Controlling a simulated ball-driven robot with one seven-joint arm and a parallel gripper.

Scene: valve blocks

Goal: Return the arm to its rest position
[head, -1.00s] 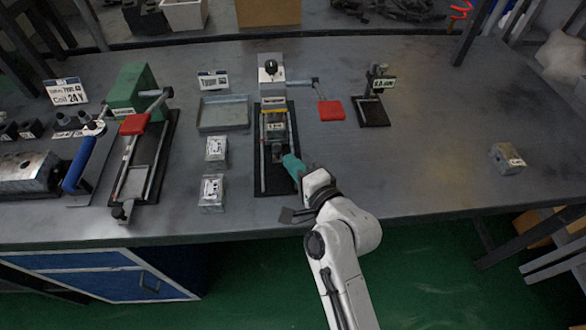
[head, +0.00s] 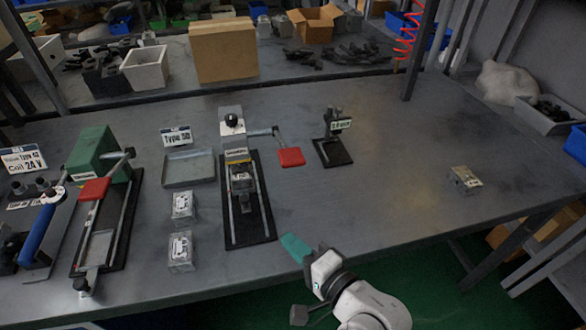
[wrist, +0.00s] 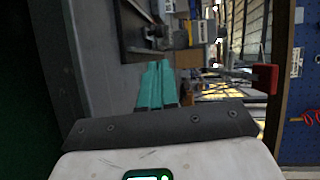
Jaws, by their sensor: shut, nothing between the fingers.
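My gripper (head: 296,247) has teal fingers and is at the front edge of the grey table, in the lower middle of the head view. In the wrist view the teal fingers (wrist: 156,85) lie together with nothing between them. My white arm shows below it at the bottom of the head view. The fingertips are to the right of the near end of the middle black fixture (head: 250,232) and apart from it. A metal block with a label (head: 240,180) sits in that fixture.
Two labelled blocks (head: 180,252) stand left of the middle fixture, below a shallow tray (head: 190,167). A green-bodied fixture (head: 100,160) is farther left. A small stand (head: 333,140) and a lone block (head: 464,180) are to the right.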

